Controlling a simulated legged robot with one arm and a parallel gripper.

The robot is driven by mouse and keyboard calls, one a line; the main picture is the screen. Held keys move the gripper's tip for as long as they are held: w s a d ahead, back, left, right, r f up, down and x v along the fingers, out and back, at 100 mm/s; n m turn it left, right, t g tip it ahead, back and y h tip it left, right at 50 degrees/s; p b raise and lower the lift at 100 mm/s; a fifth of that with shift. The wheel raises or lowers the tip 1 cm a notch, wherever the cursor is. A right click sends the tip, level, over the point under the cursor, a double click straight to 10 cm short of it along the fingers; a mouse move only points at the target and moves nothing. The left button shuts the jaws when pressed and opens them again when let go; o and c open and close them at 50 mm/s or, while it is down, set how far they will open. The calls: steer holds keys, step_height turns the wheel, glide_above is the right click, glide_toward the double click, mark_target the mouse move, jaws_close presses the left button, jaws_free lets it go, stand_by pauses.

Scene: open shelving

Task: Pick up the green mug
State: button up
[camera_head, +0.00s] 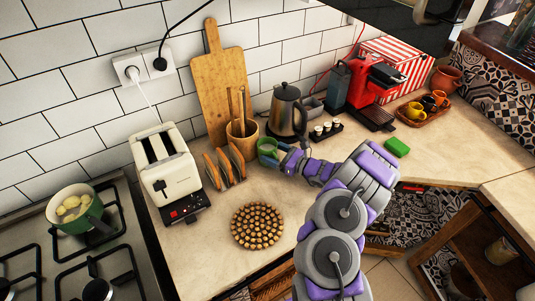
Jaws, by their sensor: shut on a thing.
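The green mug (266,147) is near the middle of the worktop, between the bread slices and the kettle. My gripper (277,153) reaches it from the right and is shut on its right side. The mug looks upright. The fingertips are small in this view and partly hidden against the mug, and I cannot tell whether its base touches the worktop.
Bread slices in a rack (225,167) and a toaster (165,170) stand left. A wooden utensil pot (243,138) and a kettle (287,112) stand close behind. A round trivet (257,226) lies in front. A green sponge (397,147) lies right.

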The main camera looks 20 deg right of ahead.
steer(key=c, duration=0.4)
steer(key=shift+o, duration=0.2)
steer(key=shift+r, duration=0.15)
